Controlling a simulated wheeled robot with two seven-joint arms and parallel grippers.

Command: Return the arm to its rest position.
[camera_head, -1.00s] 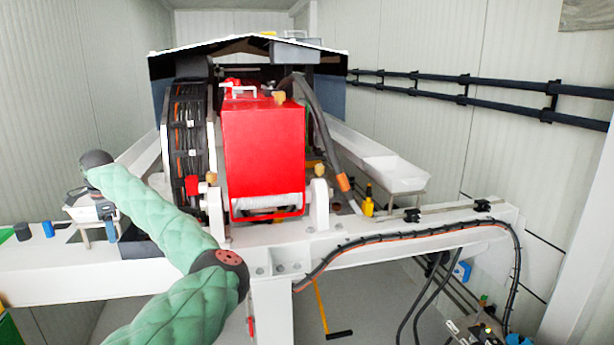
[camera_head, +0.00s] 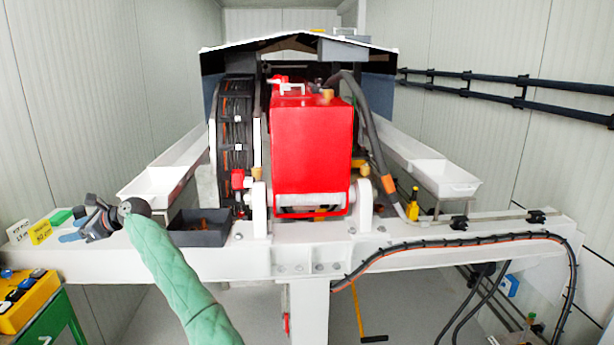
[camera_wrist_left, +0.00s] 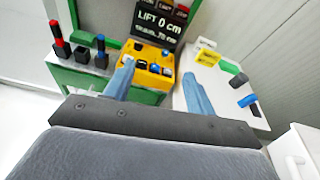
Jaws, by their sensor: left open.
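My left arm in its green padded sleeve (camera_head: 180,275) reaches up from the bottom of the head view. My left gripper (camera_head: 72,237) is at its end, over the left part of the white beam (camera_head: 375,260), pointing left. In the left wrist view its two blue fingers stand wide apart with nothing between them (camera_wrist_left: 158,88). A yellow button box (camera_wrist_left: 153,62) on a green table lies beyond the fingers. My right gripper is not in view.
A dark open tray (camera_head: 200,238) sits on the beam right of the gripper. Yellow and white cards (camera_head: 40,231) and a green block (camera_head: 61,217) are close to the gripper. The red pump box (camera_head: 311,145) and cable reel (camera_head: 237,135) stand behind. A display (camera_wrist_left: 160,22) reads "LIFT 0 cm".

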